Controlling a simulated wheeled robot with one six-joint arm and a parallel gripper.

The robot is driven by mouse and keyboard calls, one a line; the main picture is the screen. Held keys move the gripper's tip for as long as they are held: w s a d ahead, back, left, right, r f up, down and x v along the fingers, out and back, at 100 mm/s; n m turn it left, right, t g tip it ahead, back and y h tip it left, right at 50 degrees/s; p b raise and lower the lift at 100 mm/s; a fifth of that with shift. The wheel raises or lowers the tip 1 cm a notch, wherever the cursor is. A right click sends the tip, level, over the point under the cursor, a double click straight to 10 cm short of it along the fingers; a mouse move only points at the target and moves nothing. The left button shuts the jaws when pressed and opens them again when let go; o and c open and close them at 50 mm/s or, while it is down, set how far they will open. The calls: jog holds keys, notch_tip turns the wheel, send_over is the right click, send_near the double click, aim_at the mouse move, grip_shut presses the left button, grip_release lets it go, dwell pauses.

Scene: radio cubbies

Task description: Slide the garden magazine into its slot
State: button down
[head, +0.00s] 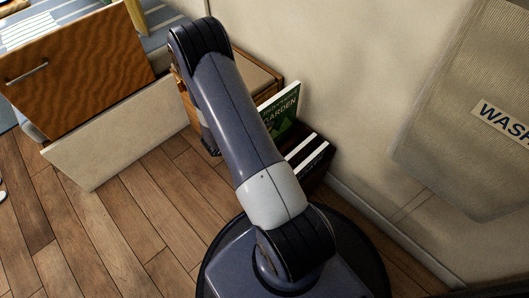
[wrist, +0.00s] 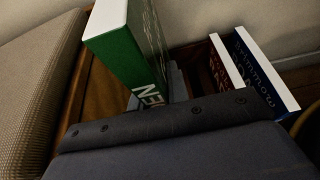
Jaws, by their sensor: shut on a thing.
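The garden magazine (head: 280,115) is green with a white edge and the word GARDEN on its cover. It stands upright at the wooden cubby unit against the wall, partly behind my arm in the head view. My arm hides the gripper in the head view. The magazine's lower end and the floor of its slot are hidden.
Two other upright books, one dark red (wrist: 222,68) and one blue (wrist: 258,72), stand to the right in the wrist view. A beige padded surface (wrist: 35,75) lies at left. A wooden drawer front (head: 80,70) and a hanging wash bag (head: 470,110) flank the unit.

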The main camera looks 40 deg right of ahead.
notch_tip(320, 180, down, 15)
jog(key=b, duration=0.5)
jog(key=shift+b, duration=0.35)
jog(key=shift+f, duration=0.55)
jog(key=c, duration=1.4)
grip_release()
jog(key=shift+o, duration=0.2)
jog(key=shift+r, duration=0.5)
jog(key=p+v, duration=0.4)
jog(key=v, duration=0.8)
